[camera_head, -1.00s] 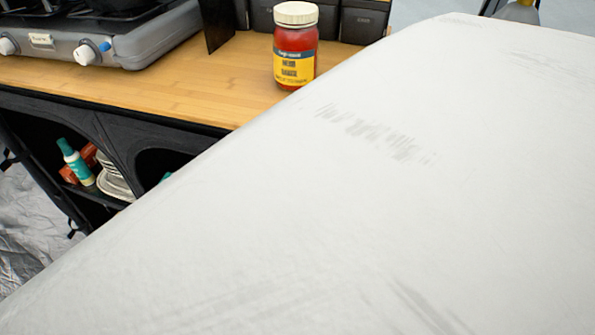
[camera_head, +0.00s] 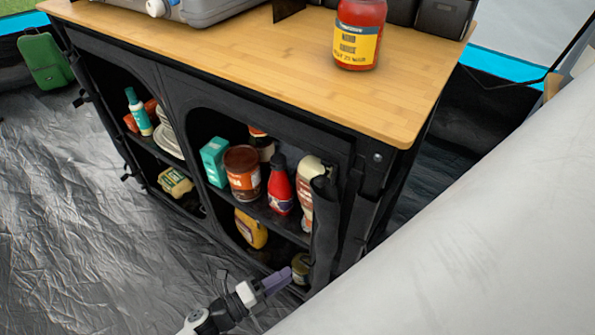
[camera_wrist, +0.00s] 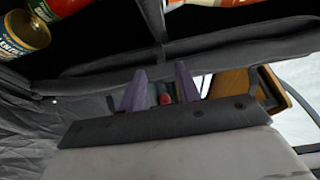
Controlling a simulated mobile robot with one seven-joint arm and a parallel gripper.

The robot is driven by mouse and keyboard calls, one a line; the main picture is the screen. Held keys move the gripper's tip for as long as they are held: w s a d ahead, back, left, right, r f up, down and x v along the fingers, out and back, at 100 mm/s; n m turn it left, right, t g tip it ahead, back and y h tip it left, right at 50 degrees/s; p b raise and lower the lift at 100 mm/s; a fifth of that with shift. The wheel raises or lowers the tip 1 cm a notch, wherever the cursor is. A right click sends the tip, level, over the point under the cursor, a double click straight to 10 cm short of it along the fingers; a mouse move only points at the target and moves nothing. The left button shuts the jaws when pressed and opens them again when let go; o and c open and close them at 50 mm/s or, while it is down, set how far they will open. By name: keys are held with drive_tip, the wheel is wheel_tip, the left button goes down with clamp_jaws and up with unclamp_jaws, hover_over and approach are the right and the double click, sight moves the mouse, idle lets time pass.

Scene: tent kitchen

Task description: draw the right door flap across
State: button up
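The right door flap (camera_head: 326,232) is dark fabric, gathered in an upright roll at the right edge of the cabinet's right opening. My gripper (camera_head: 277,281) is low in front of that opening, left of the roll's lower end. In the wrist view, its two purple fingers (camera_wrist: 161,84) stand apart, with no fabric visibly held between them. A dark fabric band (camera_wrist: 235,45), apparently the rolled flap, runs across just beyond the fingertips. I cannot tell whether they touch it.
The black cabinet has a wooden top (camera_head: 270,60) with a red jar (camera_head: 359,35). The right opening holds a brown can (camera_head: 242,172), a red bottle (camera_head: 280,186) and other groceries. A large pale surface (camera_head: 490,240) blocks the lower right. Silver floor (camera_head: 80,230) is clear at left.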

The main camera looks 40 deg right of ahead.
drive_tip(key=d, duration=0.5)
drive_tip(key=shift+s, duration=0.15)
clamp_jaws()
